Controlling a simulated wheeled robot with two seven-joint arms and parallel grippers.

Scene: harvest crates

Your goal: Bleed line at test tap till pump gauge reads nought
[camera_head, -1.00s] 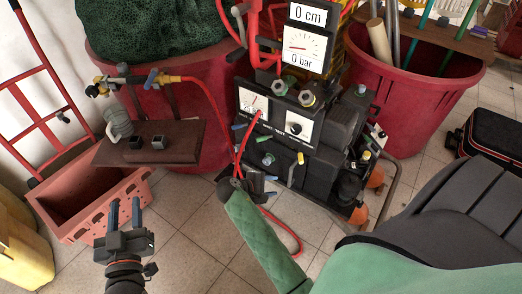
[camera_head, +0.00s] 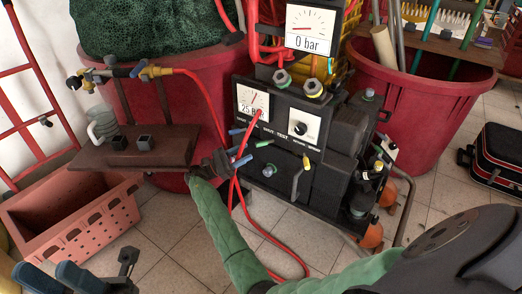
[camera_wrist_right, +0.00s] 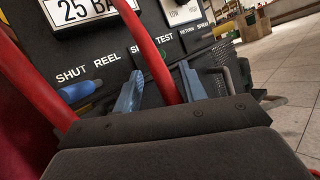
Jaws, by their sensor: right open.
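The pump (camera_head: 330,150) is a dark unit whose panel gauge (camera_head: 253,103) reads 25 BAR. A second dial above (camera_head: 308,28) reads 0 bar. The brass tap fitting (camera_head: 150,72) with a blue lever sits over a brown shelf at left, with a red hose attached. My right gripper (camera_head: 238,156) is in front of the panel's lower left. In the wrist view (camera_wrist_right: 160,92) its blue fingers are apart, with the red hose (camera_wrist_right: 158,50) between or in front of them; I cannot tell contact. My left gripper (camera_head: 57,277) is low at left, partly cut off, fingers apart and empty.
A clear jug (camera_head: 103,120) stands on the brown shelf (camera_head: 165,150). A blue lever (camera_wrist_right: 80,92) lies under the SHUT REEL label. A pink crate (camera_head: 90,225) is on the floor at left. Red tubs (camera_head: 420,110) stand behind. Tiled floor is free in front.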

